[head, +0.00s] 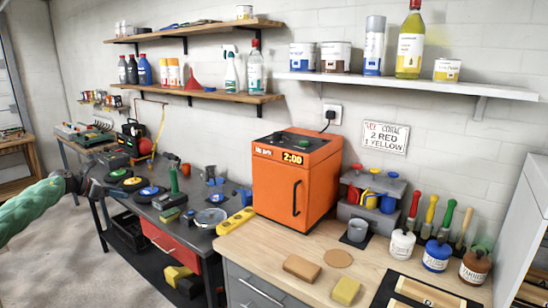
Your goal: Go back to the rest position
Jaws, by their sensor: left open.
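My left arm comes in from the left edge with a green sleeve. My left gripper (86,185) is dark and open, in front of the left end of the dark workbench (185,246). I see nothing held between its fingers, though it is small in the picture. My right gripper is out of view.
An orange oven (296,180) stands on the wooden counter (255,240), with jars, a sponge (345,290) and a grey rack (372,189) nearby. The floor (75,265) at lower left is clear.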

